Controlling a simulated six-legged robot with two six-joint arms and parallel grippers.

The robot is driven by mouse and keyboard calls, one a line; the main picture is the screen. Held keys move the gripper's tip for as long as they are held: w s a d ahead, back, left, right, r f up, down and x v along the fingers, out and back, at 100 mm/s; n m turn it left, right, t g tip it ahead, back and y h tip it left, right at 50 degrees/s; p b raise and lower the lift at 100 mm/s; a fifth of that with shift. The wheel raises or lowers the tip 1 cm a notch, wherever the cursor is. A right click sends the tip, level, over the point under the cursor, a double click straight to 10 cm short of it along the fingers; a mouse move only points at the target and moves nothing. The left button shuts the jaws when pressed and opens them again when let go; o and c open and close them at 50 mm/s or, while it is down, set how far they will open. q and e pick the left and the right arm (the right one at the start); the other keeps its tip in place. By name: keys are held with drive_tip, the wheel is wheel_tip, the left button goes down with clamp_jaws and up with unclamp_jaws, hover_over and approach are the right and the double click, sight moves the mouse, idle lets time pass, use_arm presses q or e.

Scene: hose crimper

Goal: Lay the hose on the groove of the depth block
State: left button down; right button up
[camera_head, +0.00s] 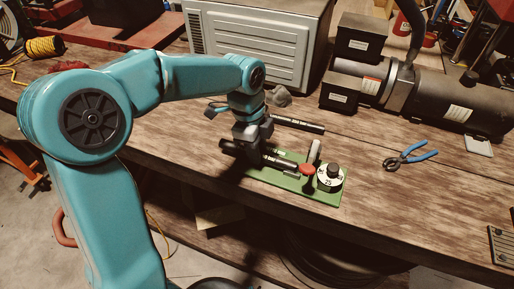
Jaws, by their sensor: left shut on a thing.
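My left gripper (256,153) reaches down over the left end of a green base plate (321,193) and is shut on a short black hose (231,147). The hose sticks out on both sides of the fingers and runs low toward the plate's middle. The plate carries a red knob (307,169), a pale upright post (315,150) and a round white dial (330,178) with a black knob. The depth block's groove is hidden by the gripper and hose, so I cannot tell whether the hose touches it. My right gripper is not in view.
A second black tube (298,124) lies on the wooden bench (385,190) behind the plate. Blue-handled pliers (410,155) lie to the right. A large black machine (425,92) and a pale metal box (258,40) stand at the back.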

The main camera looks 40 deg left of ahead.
use_arm(q)
drive_tip(key=shift+a, duration=0.1)
drive_tip(key=c, duration=0.8)
unclamp_jaws()
drive_tip(key=shift+c, duration=0.2)
drive_tip(key=shift+r+p, duration=0.4)
drive_tip(key=shift+r, duration=0.05)
wheel_tip(320, 180, up, 7)
drive_tip(key=p, duration=0.6)
drive_tip(key=shift+r, duration=0.15)
drive_tip(key=shift+s, duration=0.15)
